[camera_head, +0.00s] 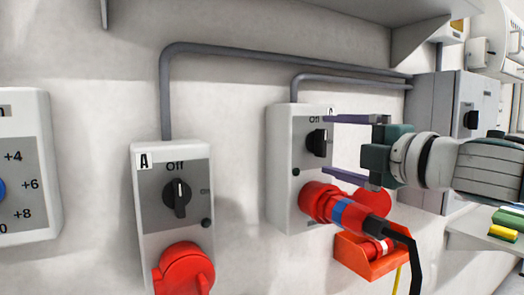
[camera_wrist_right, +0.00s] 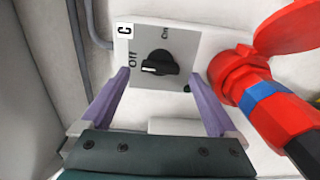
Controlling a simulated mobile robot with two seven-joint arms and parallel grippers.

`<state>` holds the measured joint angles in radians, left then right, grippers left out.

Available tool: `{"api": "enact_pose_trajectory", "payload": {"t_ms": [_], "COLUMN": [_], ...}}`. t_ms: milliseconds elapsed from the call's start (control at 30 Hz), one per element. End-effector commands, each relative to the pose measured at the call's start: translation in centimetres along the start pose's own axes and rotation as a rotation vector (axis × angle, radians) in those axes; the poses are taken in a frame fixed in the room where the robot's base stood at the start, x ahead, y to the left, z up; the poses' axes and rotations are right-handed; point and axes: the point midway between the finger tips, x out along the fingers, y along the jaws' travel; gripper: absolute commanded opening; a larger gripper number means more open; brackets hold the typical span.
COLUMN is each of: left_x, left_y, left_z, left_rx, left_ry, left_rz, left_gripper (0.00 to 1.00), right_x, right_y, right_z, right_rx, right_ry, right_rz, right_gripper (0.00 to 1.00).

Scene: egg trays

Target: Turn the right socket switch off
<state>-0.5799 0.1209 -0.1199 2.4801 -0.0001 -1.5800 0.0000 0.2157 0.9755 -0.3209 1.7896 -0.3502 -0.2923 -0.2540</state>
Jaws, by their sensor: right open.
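The right socket box, marked C (camera_head: 281,165), is a pale wall unit with a grey panel. Its black rotary switch (camera_head: 317,142) also shows in the wrist view (camera_wrist_right: 158,64), with the white pointer mark on the side of the "Off" label. A red plug with a blue band (camera_head: 340,212) sits in its socket below. My right gripper (camera_head: 326,147) is open, its purple fingers pointing at the panel, one above and one below the switch in the head view. In the wrist view (camera_wrist_right: 159,80) the knob lies between and beyond the tips, apparently untouched. My left gripper is not in view.
Socket box A (camera_head: 145,218), with its own black switch (camera_head: 177,197) and red cover (camera_head: 185,270), is at left. A dial unit (camera_head: 45,160) is at the far left. Grey conduits (camera_head: 240,52) run above. An orange holder (camera_head: 368,262) hangs below the plug, with a black cable nearby.

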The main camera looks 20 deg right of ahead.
Motion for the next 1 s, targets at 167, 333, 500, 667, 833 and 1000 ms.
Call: {"api": "enact_pose_trajectory", "payload": {"t_ms": [167, 333, 500, 667, 833, 1000], "left_x": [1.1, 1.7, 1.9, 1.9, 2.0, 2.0], "left_y": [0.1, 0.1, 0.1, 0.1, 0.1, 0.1], "left_z": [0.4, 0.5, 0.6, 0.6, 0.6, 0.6], "left_rx": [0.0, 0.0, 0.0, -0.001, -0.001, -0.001], "left_ry": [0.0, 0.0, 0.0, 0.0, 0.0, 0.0], "left_rz": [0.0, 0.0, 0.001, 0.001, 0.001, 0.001], "left_gripper": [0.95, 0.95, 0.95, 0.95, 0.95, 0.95], "right_x": [-2.6, -4.6, -6.3, -7.5, -8.1, -8.2], "right_y": [-0.5, -0.4, -0.2, -0.1, 0.0, 0.1], "right_z": [-0.1, -0.1, -0.2, -0.1, -0.1, -0.1], "right_rx": [-0.002, 0.001, 0.001, 0.002, 0.0, -0.001], "right_ry": [0.003, 0.001, 0.004, 0.003, 0.002, 0.003], "right_rz": [-0.004, -0.005, -0.003, -0.002, -0.001, 0.001], "right_gripper": [0.95, 0.95, 0.95, 0.95, 0.95, 0.95]}}
